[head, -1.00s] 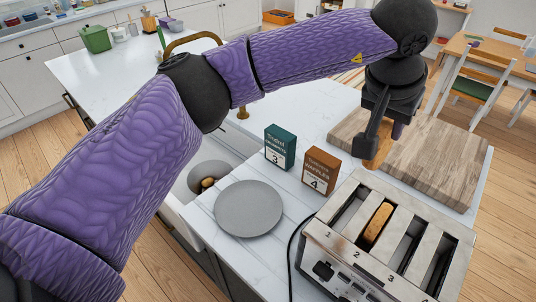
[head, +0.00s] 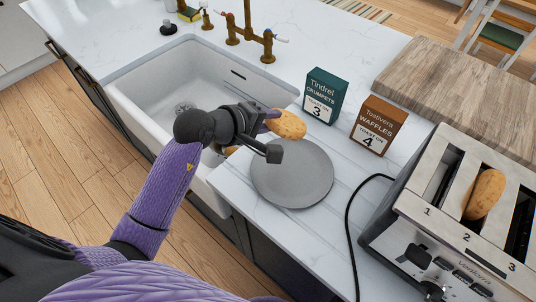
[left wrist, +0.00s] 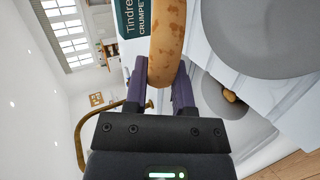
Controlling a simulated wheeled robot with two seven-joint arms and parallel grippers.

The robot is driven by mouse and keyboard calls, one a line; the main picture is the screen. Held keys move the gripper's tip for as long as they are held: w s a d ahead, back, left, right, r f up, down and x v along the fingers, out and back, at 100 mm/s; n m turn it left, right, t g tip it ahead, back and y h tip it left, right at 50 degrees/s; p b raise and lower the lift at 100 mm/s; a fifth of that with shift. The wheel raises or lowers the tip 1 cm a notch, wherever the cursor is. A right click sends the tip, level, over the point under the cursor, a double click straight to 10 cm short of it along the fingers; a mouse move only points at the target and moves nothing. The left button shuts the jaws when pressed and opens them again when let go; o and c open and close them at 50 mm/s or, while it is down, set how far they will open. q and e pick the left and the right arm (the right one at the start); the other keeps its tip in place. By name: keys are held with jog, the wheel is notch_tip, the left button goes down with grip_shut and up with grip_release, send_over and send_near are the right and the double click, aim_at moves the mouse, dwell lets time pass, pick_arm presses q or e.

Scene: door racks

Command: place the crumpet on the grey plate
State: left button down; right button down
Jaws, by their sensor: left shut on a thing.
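The crumpet (head: 286,124), a round, flat, golden-brown piece with darker spots, is held in my left gripper (head: 268,120). In the left wrist view the crumpet (left wrist: 168,35) stands on edge between the purple fingers (left wrist: 162,78), which are shut on it. The grey plate (head: 290,182) lies flat and bare on the white counter. In the head view the held crumpet shows just above the plate's far edge, apart from it. The plate also shows at the upper right of the left wrist view (left wrist: 265,42). My right gripper is in neither view.
A green crumpets box (head: 324,92) and a brown waffles box (head: 378,124) stand behind the plate. A toaster (head: 465,215) holding one brown piece is at right, its cable beside the plate. A sink (head: 170,85) lies left. A brown piece (left wrist: 230,95) sits in a round grey recess.

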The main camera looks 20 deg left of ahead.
pick_arm(q)
jog(key=f+b, duration=0.3)
jog(key=f, duration=0.1)
jog(key=f+b, duration=0.4)
jog(key=f, duration=0.1)
jog(key=shift+s+a, duration=0.1)
jog(key=shift+a, duration=0.1)
jog(key=shift+f+b, duration=0.7)
jog(key=shift+r, duration=0.1)
jog(key=c, duration=0.6)
grip_release()
jog(key=p+v, duration=0.3)
jog(key=v, duration=0.4)
jog(key=shift+s+r, duration=0.1)
jog(key=shift+s+a+r, duration=0.15)
jog(key=shift+s, duration=0.2)
